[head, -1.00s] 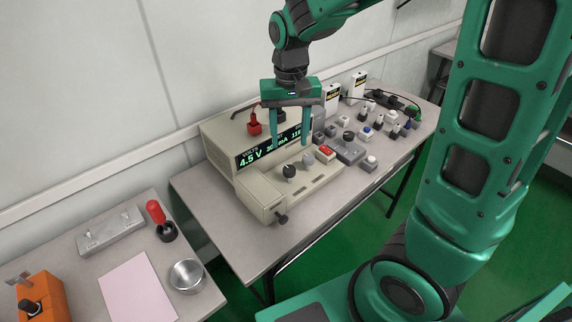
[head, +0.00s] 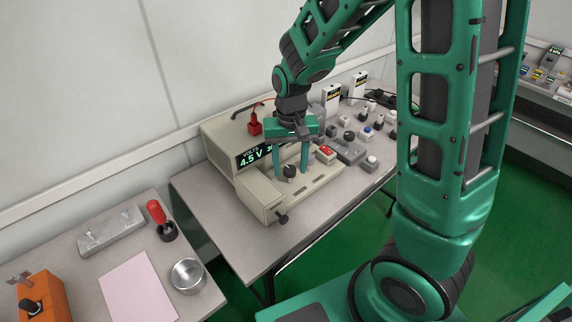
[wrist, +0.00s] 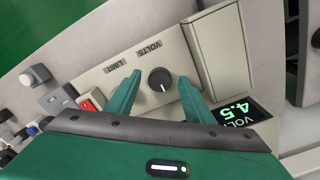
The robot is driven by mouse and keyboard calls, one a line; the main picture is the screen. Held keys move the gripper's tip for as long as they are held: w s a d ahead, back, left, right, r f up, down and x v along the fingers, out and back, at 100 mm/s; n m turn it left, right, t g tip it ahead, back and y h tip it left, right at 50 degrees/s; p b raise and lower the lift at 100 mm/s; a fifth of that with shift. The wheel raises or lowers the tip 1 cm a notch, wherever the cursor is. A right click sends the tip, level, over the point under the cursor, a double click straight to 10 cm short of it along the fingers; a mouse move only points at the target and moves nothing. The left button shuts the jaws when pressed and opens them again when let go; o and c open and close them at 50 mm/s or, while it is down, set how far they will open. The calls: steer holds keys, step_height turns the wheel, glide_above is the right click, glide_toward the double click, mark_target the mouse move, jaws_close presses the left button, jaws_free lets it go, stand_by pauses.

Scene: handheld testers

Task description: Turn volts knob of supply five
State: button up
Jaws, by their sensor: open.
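The beige power supply (head: 253,196) stands on the grey table, its display (head: 250,159) reading 4.5 V. Its black volts knob (head: 289,171) is on the sloping front panel. In the wrist view the round knob (wrist: 160,79), with a white pointer line, sits beside the printed word VOLTS; a LIMIT label is to its left. My gripper (head: 291,173) is open and over the panel, with the knob between its fingers in the picture. In the wrist view my gripper's fingers (wrist: 158,92) lie either side of the knob, with gaps.

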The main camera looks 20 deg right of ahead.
mark_target(290, 168)
steer(key=c, duration=1)
steer(key=shift+n, duration=2)
steer(key=shift+c, duration=0.2)
steer(key=o, duration=1)
steer(key=shift+o, duration=0.2)
step_height(290, 168, up, 11)
steer(key=shift+f, duration=0.1)
